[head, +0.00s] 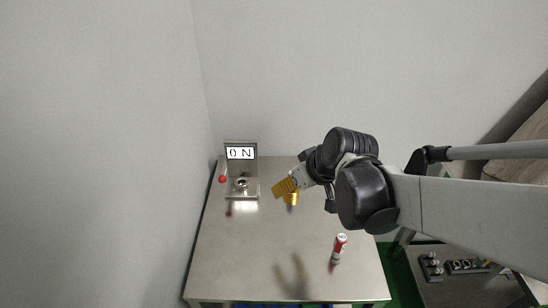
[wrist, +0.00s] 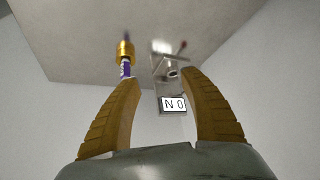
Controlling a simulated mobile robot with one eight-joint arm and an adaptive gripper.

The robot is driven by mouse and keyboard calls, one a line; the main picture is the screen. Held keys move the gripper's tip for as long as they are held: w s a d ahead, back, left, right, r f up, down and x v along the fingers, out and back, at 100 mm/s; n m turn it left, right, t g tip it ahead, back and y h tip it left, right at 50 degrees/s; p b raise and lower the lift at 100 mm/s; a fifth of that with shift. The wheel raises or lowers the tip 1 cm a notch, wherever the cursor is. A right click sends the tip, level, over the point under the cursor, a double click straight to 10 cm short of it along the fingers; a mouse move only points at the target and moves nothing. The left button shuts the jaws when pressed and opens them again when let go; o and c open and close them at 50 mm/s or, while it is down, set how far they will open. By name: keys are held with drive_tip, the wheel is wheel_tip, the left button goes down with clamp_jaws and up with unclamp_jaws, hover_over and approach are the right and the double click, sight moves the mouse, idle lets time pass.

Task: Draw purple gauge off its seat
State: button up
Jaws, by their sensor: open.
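The purple gauge (wrist: 125,68) shows in the wrist view as a slim purple and white piece just beyond the left fingertip. It meets a gold cylinder (wrist: 126,50), which also shows in the head view (head: 292,198), just below my fingers. I cannot tell whether the gold part is its seat or part of the gauge. In the head view the purple part is hidden by my gripper (head: 285,187). My gripper (wrist: 163,80) is open, with nothing between its fingers. The gauge is outside the gap, lined up with the left finger.
A red and white cylinder (head: 340,243) stands near the front right. The table's front middle is clear.

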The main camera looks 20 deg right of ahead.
drive_tip(key=w+d+f+n+t+y+p, duration=0.2)
drive_tip(key=w+d+f+p, duration=0.3)
drive_tip(key=d, duration=0.5)
drive_tip(key=b+x, duration=0.1)
drive_tip(key=x, duration=0.1)
drive_tip(key=b+x, duration=0.1)
drive_tip(key=x, duration=0.2)
drive_tip(key=b+x, duration=0.1)
drive_tip(key=x, duration=0.1)
drive_tip(key=shift+w+d+f, duration=0.1)
drive_tip(key=shift+d+f, duration=0.2)
drive_tip(key=shift+d, duration=0.05)
drive_tip(key=b+x, duration=0.2)
drive_tip(key=x, duration=0.3)
drive_tip(key=shift+w+b, duration=0.2)
drive_tip(key=shift+b, duration=0.1)
drive_tip(key=shift+r, duration=0.1)
drive_tip(key=shift+c, duration=0.5)
clamp_jaws()
